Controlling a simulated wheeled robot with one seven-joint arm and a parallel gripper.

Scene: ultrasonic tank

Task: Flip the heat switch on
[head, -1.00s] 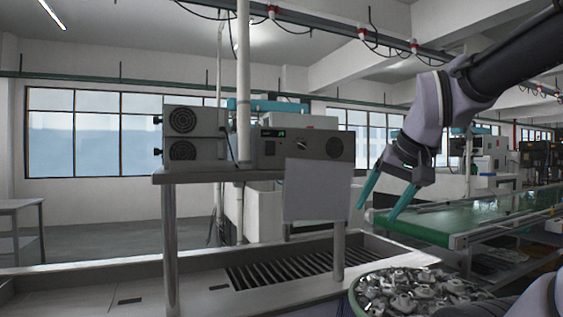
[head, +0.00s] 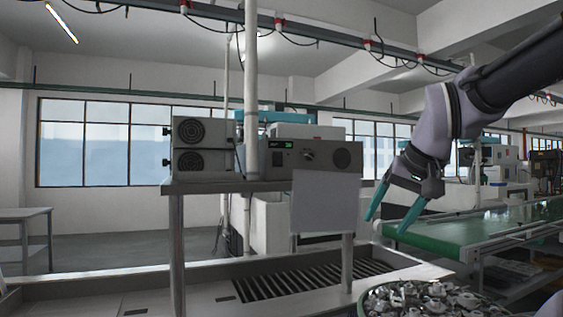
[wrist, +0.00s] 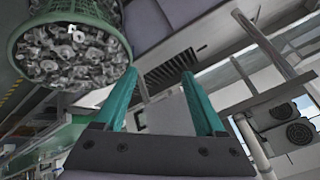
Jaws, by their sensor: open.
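The control unit (head: 312,160) is a grey box on a raised metal shelf, with a small green display (head: 287,145), a round knob (head: 309,155) and a round vent at its right end. I cannot make out which control is the heat switch. My gripper (head: 388,221) has teal fingers, open and empty. It hangs right of the control unit and lower than it, apart from it. In the wrist view my gripper (wrist: 158,80) is open with nothing between the fingers.
A blank pale panel (head: 325,204) hangs below the shelf's front edge (head: 230,187). Two fan units (head: 191,147) stand left of the control unit. A green basket of metal parts (wrist: 72,52) is near my arm. A green conveyor (head: 460,230) lies right. The slotted steel sink (head: 300,280) is below.

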